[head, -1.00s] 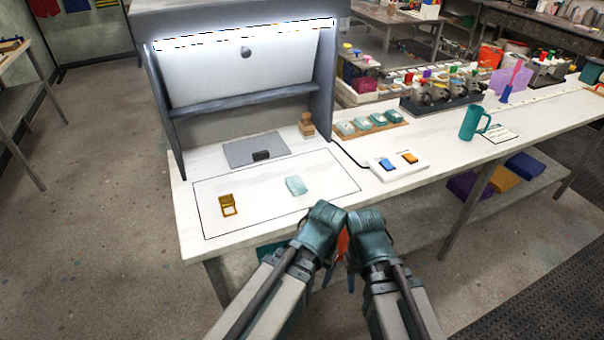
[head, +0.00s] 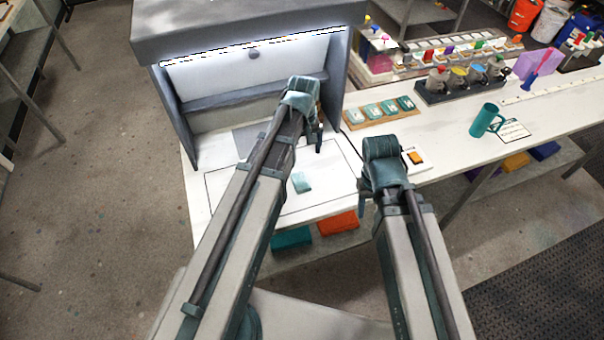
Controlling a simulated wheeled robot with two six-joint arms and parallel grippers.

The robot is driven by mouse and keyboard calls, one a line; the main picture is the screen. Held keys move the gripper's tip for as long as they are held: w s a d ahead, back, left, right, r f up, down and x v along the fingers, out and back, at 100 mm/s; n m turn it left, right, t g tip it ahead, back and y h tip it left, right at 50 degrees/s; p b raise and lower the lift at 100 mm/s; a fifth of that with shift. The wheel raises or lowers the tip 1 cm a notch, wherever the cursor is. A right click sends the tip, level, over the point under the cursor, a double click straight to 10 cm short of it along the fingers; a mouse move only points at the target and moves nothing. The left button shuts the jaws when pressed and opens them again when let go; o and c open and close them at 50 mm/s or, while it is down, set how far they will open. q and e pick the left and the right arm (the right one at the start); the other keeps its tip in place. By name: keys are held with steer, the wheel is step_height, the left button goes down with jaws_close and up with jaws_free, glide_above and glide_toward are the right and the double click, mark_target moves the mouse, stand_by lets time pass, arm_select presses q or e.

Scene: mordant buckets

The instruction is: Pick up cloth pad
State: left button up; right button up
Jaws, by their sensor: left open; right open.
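A pale teal cloth pad (head: 301,183) lies on the white worktop (head: 333,190), inside a thin dark outline. My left gripper (head: 317,138) is raised over the worktop in front of the lit booth, above and a little right of the pad in the picture. It is open and apart from the pad, with its fingers partly hidden by the wrist. My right gripper (head: 364,192) is open near the front edge of the worktop, to the right of the pad. Its fingers are mostly hidden behind its wrist.
The grey booth (head: 250,40) stands behind the outlined area. To the right are a wooden board with teal-topped pieces (head: 390,108), a dark rack of jars (head: 462,84) and a teal mug (head: 486,120). An orange bin (head: 338,222) sits on the shelf below.

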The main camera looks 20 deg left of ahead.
arm_select(q)
steer(key=b, duration=0.9)
glide_above(301, 180)
steer(key=f, duration=0.8)
steer(key=shift+w+d+f, duration=0.2)
steer(key=shift+d+f, duration=0.1)
steer(key=shift+f, duration=0.1)
steer(key=f+b, duration=0.5)
steer(key=shift+s+a+f, duration=0.1)
steer(key=shift+s+a, duration=0.05)
steer(key=shift+a, duration=0.2)
steer(key=c, duration=1.4)
